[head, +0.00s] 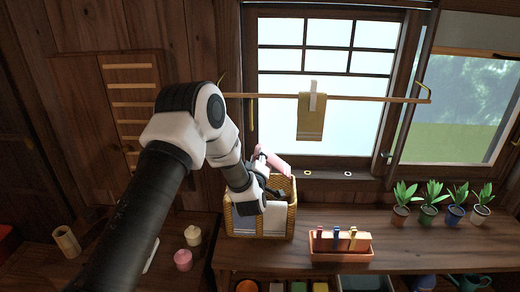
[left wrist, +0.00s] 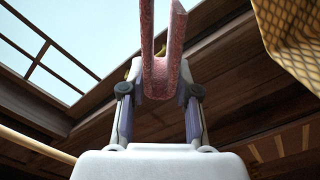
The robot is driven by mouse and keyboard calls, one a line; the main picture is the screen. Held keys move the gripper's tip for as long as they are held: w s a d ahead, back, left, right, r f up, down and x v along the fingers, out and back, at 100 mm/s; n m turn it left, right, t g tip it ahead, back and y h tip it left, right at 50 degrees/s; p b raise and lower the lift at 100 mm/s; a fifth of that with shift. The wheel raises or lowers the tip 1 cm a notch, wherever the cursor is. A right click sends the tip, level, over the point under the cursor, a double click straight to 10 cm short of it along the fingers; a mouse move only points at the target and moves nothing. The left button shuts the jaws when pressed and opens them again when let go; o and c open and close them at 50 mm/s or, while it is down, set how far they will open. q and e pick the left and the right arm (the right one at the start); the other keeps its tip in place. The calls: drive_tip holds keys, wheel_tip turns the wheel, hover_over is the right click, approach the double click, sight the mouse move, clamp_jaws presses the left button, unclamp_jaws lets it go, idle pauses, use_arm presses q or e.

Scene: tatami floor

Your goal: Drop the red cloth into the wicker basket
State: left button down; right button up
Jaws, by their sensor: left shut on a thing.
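The red cloth, pinkish in this light, (head: 274,161) is in my left gripper (head: 264,164), at the basket's back top edge in the head view. In the left wrist view the gripper (left wrist: 160,95) is shut on the folded cloth (left wrist: 160,75), whose two sides hang from the fingers. The wicker basket (head: 291,213) stands on the wooden counter below the gripper, partly hidden by my arm. A woven wall, likely the basket's, (left wrist: 295,32) shows at upper right in the wrist view, apart from the cloth. My right gripper is not in view.
Pale cloths (head: 273,222) hang over the basket's front. A rail (head: 375,98) with a mustard towel (head: 311,118) crosses the window. A terracotta planter (head: 340,246) and several potted plants (head: 428,213) stand to the right. Jars (head: 183,259) stand left.

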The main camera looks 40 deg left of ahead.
use_arm(q)
drive_tip(key=f+b, duration=0.1)
drive_tip(key=s+f, duration=0.1)
drive_tip(key=f, duration=0.1)
drive_tip(key=d+f+b, duration=0.1)
drive_tip(key=shift+s+f+b, duration=0.2)
drive_tip(key=shift+s+b, duration=0.1)
drive_tip(key=shift+s, duration=0.05)
drive_tip(key=c, duration=1.2)
unclamp_jaws()
drive_tip(key=shift+s+r, duration=0.2)
drive_tip(key=o, duration=0.4)
drive_tip(key=shift+d, duration=0.1)
drive_tip(key=shift+o, duration=0.2)
drive_tip(key=v, duration=1.1)
drive_tip(key=shift+s+f, duration=0.25)
drive_tip(key=shift+f, duration=0.15)
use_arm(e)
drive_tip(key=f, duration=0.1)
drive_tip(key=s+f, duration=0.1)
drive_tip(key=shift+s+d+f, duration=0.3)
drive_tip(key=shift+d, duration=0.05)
